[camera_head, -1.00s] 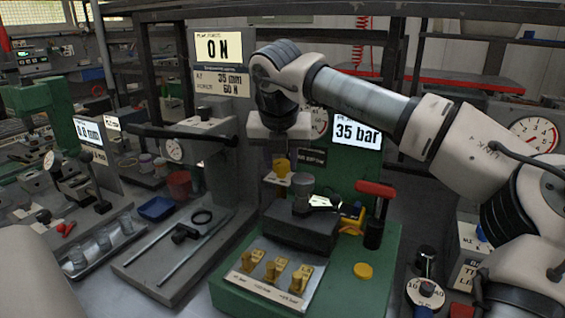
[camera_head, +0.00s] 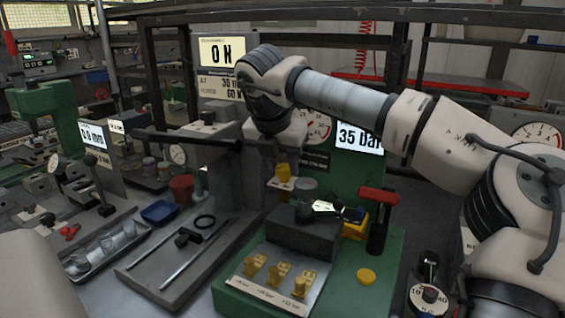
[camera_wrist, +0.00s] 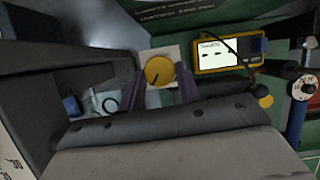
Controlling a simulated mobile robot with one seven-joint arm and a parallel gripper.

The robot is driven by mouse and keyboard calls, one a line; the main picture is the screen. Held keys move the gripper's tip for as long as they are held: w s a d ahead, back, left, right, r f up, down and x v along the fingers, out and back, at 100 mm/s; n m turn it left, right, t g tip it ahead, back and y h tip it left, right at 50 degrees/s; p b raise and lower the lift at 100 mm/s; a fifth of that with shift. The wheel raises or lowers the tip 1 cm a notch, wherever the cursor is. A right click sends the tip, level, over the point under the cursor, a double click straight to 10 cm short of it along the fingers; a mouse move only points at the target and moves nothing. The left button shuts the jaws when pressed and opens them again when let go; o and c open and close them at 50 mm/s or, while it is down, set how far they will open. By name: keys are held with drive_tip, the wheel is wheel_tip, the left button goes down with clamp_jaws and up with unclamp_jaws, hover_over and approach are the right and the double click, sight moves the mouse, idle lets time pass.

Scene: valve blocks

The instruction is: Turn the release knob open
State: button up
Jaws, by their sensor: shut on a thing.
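The release knob, a round yellow knob with a short dark pointer line, shows in the wrist view (camera_wrist: 159,71) in front of a pale plate. It also shows in the head view as a small yellow piece (camera_head: 283,171) above a pale plate, just under my gripper. My gripper's two dark fingers (camera_wrist: 162,86) stand at either side of the knob in the wrist view and are shut on it. In the head view my gripper (camera_head: 279,158) points down, and its fingertips are hard to make out. The pointer line slants down and left in the wrist view.
A dark block (camera_head: 303,233) with a grey knob and a yellow meter (camera_head: 355,222) stand close by on the green base (camera_head: 370,297). A red-topped lever (camera_head: 378,196) rises at the right. Several yellow valve pieces stand at the front. A pressure display (camera_head: 360,137) is partly hidden.

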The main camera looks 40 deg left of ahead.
drive_tip(key=o, duration=1)
drive_tip(key=shift+c, duration=0.2)
drive_tip(key=p+v, duration=0.2)
drive_tip(key=v, duration=1.1)
drive_tip(key=shift+s+r, duration=0.15)
drive_tip(key=shift+r, duration=0.2)
drive_tip(key=shift+d+f, duration=0.1)
